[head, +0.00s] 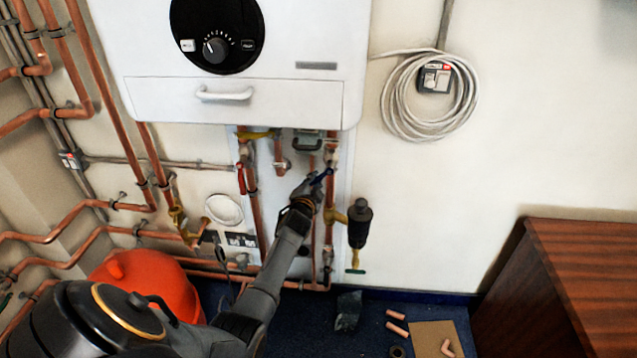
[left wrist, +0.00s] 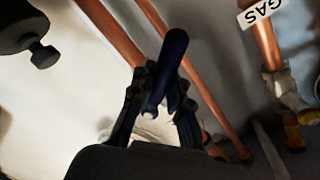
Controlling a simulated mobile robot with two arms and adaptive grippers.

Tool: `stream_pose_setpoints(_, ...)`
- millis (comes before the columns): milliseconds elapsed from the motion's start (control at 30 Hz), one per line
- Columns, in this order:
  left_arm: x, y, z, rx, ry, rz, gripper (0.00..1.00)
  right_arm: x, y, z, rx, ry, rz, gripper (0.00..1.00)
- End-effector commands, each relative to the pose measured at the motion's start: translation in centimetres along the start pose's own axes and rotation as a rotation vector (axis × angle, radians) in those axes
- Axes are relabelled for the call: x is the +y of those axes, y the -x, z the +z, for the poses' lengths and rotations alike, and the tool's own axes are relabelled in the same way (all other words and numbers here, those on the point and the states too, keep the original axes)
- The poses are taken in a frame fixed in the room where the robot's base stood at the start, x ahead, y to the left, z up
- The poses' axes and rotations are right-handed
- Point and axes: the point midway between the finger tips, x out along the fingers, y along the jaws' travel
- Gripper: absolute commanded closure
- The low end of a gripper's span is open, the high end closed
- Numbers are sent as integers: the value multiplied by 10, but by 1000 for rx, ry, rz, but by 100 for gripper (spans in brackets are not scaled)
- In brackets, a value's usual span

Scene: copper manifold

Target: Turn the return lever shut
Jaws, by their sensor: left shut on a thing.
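The return lever (head: 323,175) is a small dark blue handle on the copper pipework under the right side of the boiler. In the head view it slants up to the right, across the vertical pipe. My left gripper (head: 310,186) reaches up from below and is shut on the lever. In the left wrist view the lever (left wrist: 169,62) stands out between the two dark fingers of the gripper (left wrist: 157,100). The valve body behind it is mostly hidden by the fingers. My right gripper is not in view.
The white boiler (head: 240,98) hangs just above. A black filter (head: 360,222) on a brass fitting is close on the right. A red lever (head: 240,178) sits on a pipe to the left. A wooden cabinet (head: 580,260) stands at lower right.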

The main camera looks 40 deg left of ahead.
Motion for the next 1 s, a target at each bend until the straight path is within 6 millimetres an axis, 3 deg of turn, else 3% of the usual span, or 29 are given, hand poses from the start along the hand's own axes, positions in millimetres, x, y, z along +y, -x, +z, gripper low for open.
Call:
stream_pose_setpoints(500, -16, 6, -1, -82, -451, 12, 100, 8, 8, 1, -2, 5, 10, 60)
stream_pose_setpoints(1000, -24, 7, -6, -114, -651, 13, 100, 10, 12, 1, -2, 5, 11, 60)
